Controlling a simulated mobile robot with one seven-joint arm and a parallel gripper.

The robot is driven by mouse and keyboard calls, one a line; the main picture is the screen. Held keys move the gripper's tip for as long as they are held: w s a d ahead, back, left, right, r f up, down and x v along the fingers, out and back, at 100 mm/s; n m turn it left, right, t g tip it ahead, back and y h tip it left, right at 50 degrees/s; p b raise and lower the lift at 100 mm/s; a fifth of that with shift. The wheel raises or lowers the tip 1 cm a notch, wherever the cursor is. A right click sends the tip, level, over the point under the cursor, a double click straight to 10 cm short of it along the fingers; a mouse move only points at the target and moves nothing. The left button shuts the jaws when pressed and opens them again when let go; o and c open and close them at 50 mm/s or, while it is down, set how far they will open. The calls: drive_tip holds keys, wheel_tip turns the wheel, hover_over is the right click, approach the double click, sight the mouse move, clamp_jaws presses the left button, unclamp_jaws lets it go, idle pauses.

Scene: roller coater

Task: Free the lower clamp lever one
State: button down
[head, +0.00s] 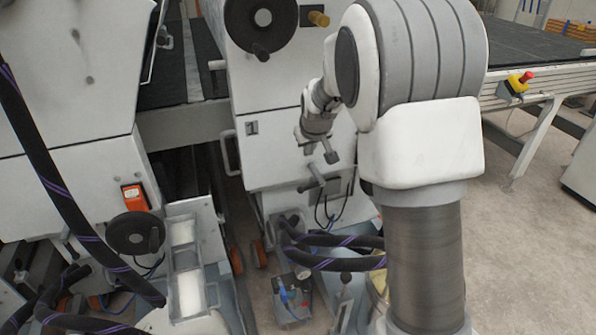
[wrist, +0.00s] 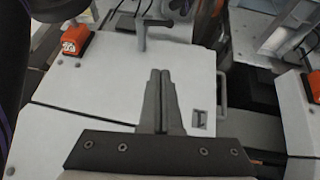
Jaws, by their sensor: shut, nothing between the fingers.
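A grey lever with a bar handle (head: 313,174) sticks out low on the white machine housing marked 1 in the head view. It also shows at the top of the wrist view (wrist: 141,28). I cannot tell whether it is clamped or free. My gripper (head: 331,156) is just above and right of the lever in the head view, apart from it. In the wrist view my gripper (wrist: 160,73) has its two fingers together and empty, in front of the white panel (wrist: 90,85), with the lever beyond the tips.
Black hoses (head: 335,262) loop below the lever. A black handwheel (head: 262,22) sits higher on the housing, and another (head: 135,233) is at lower left. An orange switch (wrist: 76,42) is beside the lever in the wrist view. Open floor (head: 535,225) lies at right.

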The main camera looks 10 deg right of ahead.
drive_tip(key=b+x, duration=0.1)
drive_tip(key=x, duration=0.5)
drive_tip(key=shift+a+f, duration=0.2)
drive_tip(key=shift+f, duration=0.05)
drive_tip(key=shift+s, duration=0.1)
drive_tip(key=b, duration=0.3)
hover_over(303, 190)
wheel_tip(303, 190, down, 8)
drive_tip(key=f, duration=0.2)
drive_tip(key=d+f+b, duration=0.1)
drive_tip(key=f, duration=0.1)
